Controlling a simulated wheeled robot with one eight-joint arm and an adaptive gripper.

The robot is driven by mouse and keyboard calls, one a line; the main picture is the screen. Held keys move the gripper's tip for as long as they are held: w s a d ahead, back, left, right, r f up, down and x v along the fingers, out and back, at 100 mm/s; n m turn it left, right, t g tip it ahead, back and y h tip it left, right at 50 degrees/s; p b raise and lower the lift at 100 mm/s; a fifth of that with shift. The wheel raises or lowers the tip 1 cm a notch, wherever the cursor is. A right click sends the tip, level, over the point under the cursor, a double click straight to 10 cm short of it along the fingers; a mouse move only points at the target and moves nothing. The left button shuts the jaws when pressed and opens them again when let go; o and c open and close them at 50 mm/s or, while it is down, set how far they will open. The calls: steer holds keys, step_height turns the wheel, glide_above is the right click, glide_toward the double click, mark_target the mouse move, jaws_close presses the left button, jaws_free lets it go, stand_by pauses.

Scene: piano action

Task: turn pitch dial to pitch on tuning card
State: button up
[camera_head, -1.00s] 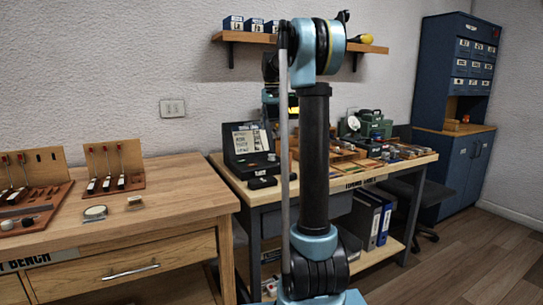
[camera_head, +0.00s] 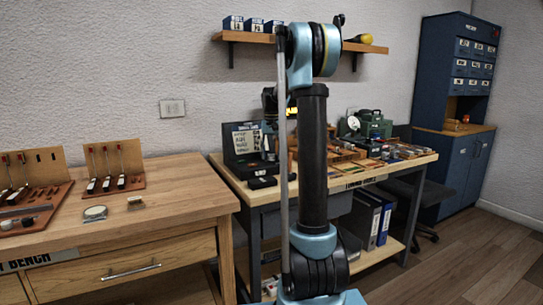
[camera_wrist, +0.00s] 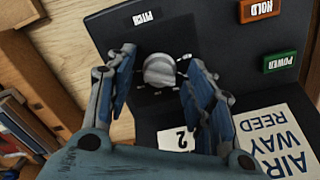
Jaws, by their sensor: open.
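The pitch dial, a grey round knob (camera_wrist: 160,70), sits on a black panel below an upside-down PITCH label (camera_wrist: 147,16) in the wrist view. My gripper (camera_wrist: 163,62) is open, with one blue-grey finger on each side of the knob. Whether the fingers touch it I cannot tell. A small white card marked 2 (camera_wrist: 176,140) lies partly behind the right finger. A larger printed card (camera_wrist: 278,138) reads AIR WAY REED upside down; the pitch it gives is not readable. In the head view the black tuner case (camera_head: 236,158) stands open on the far bench; my arm hides the gripper.
The far bench (camera_head: 236,181) also carries trays and a green machine (camera_head: 375,124). A shelf (camera_head: 230,37) hangs above.

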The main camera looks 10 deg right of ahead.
steer(key=c, duration=1.1)
steer(key=shift+n, duration=0.3)
steer(key=n, duration=0.3)
steer(key=shift+n, duration=0.3)
steer(key=shift+d+n, duration=0.1)
steer(key=shift+n, duration=1.7)
